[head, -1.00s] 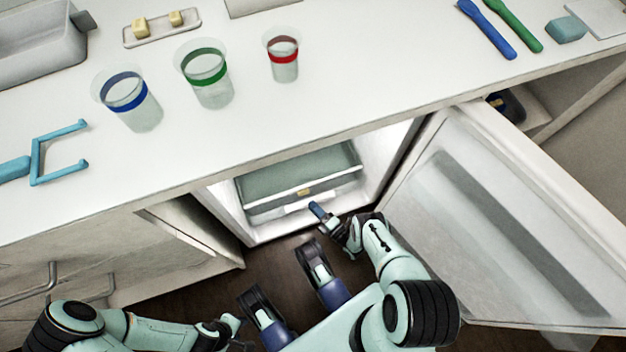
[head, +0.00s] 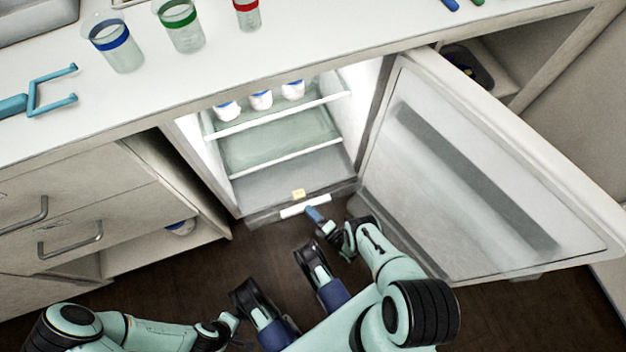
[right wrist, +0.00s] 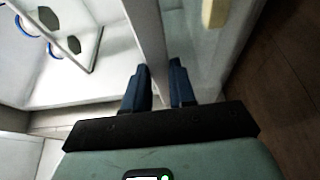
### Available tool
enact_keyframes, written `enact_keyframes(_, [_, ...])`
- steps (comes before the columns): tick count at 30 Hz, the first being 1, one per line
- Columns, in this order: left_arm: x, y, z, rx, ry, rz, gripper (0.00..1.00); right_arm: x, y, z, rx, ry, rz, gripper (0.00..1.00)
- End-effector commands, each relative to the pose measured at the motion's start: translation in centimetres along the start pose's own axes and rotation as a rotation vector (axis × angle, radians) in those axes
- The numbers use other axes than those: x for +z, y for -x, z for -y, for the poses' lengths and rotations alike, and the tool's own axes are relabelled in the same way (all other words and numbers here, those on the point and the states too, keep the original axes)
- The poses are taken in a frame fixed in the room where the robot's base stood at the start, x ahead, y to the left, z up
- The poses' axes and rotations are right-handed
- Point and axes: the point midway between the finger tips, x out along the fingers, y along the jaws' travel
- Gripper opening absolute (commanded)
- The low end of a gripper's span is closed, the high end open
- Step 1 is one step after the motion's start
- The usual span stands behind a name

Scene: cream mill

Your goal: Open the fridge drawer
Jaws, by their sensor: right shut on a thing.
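The fridge (head: 357,101) stands open under the counter. Its drawer (head: 262,216) is at the bottom, pulled forward so that its front is at about the fridge's front edge. A white handle strip (head: 297,209) and a small yellow piece (head: 298,193) show on the drawer front. My right gripper (head: 313,213) is shut on the handle; in the right wrist view its fingers (right wrist: 158,88) clasp a pale strip (right wrist: 146,35). My left gripper (head: 230,326) is low in the head view, away from the fridge; its jaws are not clear.
The open fridge door (head: 480,180) stands to the right of my right arm. White jars (head: 261,100) are on an upper shelf. Blue (head: 112,45), green (head: 181,28) and red-banded (head: 247,14) cups stand on the counter (head: 330,60). Dark floor lies before the fridge.

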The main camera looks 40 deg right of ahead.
Motion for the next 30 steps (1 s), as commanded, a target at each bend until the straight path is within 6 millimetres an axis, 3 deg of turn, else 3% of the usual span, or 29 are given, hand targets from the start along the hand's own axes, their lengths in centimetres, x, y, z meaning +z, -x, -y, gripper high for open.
enact_keyframes(14, [0.0, -0.1, 0.0, -0.001, 0.0, 0.001, 0.43, -0.1, 0.3, 0.5, -0.018, -0.009, 0.002, 0.0])
enact_keyframes(15, [0.0, -0.1, 0.0, -0.001, 0.0, 0.001, 0.43, -0.1, 0.3, 0.5, -0.018, -0.009, 0.002, 0.31])
enact_keyframes(17, [0.0, -0.1, 0.0, -0.001, 0.0, 0.001, 0.43, -0.1, 0.3, 0.5, -0.018, -0.008, 0.002, 0.47])
enact_keyframes(26, [0.0, 0.0, 0.0, 0.0, 0.0, 0.0, 0.43, -0.1, 0.1, 0.2, -0.009, -0.004, 0.001, 0.47])
enact_keyframes(30, [-0.4, 0.4, -0.3, 0.007, -0.005, -0.017, 0.43, -0.1, 1.4, 0.2, -0.012, -0.003, 0.001, 0.47])
